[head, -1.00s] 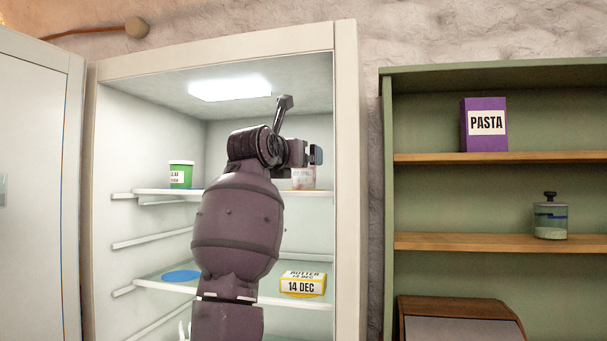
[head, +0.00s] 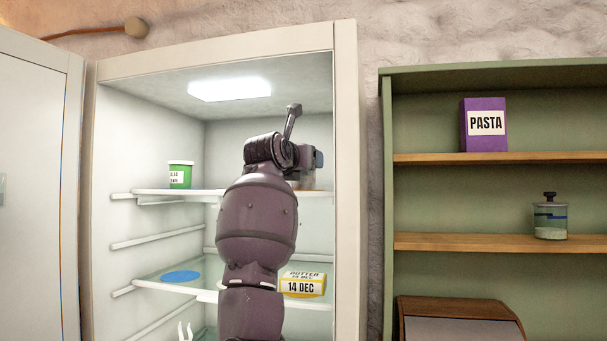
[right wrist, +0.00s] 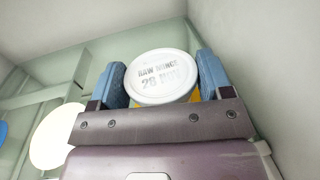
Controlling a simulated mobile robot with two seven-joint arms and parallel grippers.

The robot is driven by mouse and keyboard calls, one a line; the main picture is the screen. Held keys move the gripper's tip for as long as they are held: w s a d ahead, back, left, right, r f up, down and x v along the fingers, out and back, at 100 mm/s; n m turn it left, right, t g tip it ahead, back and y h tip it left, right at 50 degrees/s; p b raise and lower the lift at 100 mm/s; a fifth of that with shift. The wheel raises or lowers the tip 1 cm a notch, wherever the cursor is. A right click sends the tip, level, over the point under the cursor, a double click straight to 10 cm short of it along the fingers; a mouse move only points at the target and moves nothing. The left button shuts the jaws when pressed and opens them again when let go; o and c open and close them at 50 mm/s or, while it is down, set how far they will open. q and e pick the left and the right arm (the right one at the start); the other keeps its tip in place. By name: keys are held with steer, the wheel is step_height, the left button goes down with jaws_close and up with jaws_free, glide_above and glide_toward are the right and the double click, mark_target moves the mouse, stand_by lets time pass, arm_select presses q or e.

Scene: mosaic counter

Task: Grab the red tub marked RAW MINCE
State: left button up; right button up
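In the right wrist view, a round white lid (right wrist: 162,77) marked RAW MINCE with a 28 date sits between the two blue fingers of my right gripper (right wrist: 162,80). A narrow yellow-orange strip shows below the lid; no red shows there. The fingers stand wide on either side, close to the rim; I cannot tell whether they touch it. In the head view my right gripper (head: 314,157) is at the upper fridge shelf, on its right side. The wrist hides most of the tub there. My left gripper is out of view.
A green tub (head: 180,174) stands on the upper shelf's left side. A yellow butter pack (head: 302,284) and a blue disc (head: 181,277) are on the shelf below. The fridge's right wall (head: 347,200) is close to my gripper. A green shelf unit (head: 480,68) stands to the right.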

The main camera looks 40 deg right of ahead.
steer(key=shift+c, duration=1.4)
steer(key=shift+r, duration=0.25)
step_height(320, 180, up, 3)
steer(key=shift+s+r, duration=0.1)
steer(key=shift+r, duration=0.05)
steer(key=w+a+b, duration=0.1)
steer(key=w+a, duration=1)
steer(key=w, duration=0.2)
steer(key=shift+w+a, duration=0.35)
steer(key=shift+w, duration=0.05)
